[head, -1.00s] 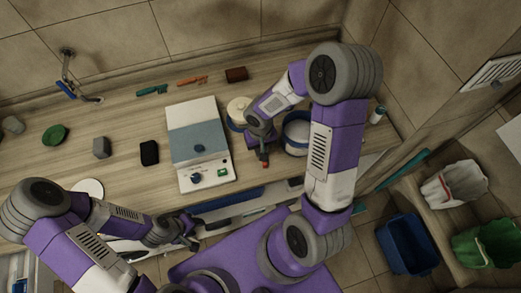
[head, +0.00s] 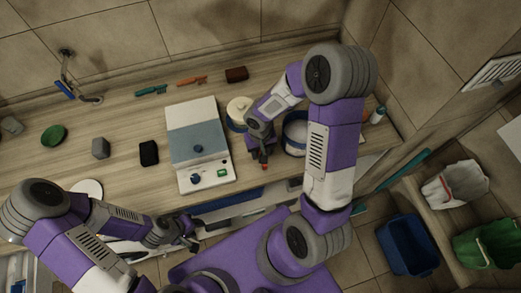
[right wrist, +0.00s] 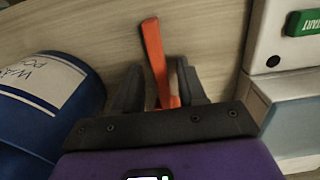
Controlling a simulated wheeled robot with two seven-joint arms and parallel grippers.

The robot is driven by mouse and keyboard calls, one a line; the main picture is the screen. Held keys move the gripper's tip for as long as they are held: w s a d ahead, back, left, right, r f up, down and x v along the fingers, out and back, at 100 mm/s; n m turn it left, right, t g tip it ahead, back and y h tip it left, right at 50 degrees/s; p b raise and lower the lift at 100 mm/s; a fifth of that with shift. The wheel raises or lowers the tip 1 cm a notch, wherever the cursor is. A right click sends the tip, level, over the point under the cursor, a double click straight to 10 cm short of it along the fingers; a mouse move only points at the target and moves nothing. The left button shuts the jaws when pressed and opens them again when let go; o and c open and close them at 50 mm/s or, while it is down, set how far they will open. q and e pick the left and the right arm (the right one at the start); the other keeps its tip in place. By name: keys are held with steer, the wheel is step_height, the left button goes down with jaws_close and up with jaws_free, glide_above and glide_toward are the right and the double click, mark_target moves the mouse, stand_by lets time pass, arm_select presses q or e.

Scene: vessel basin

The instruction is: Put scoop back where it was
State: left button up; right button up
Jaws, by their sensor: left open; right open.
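An orange strip, seemingly the scoop's handle (right wrist: 153,50), shows in the right wrist view on the counter, between the spread fingers of my right gripper (right wrist: 158,88). Its red end (head: 265,166) shows in the head view beside the white device. The rest of it is hidden by the gripper. My right gripper (head: 262,152) is open, low over the counter between the device and a blue tub with white inside (head: 295,118). The tub's labelled side (right wrist: 42,85) fills the left of the right wrist view. My left gripper (head: 190,234) is open and empty at the counter's front.
The white device (head: 187,113) with a green button stands left of the right gripper. A cream-topped tub (head: 239,106) stands behind it. A black block (head: 148,153), a grey block (head: 101,148) and a green bowl (head: 54,135) lie further left. A blue bin (head: 405,245) stands lower right.

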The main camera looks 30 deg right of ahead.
steer(key=shift+r, duration=0.45)
step_height(320, 180, up, 11)
steer(key=p, duration=0.2)
steer(key=shift+w+r, duration=0.15)
steer(key=shift+r, duration=0.05)
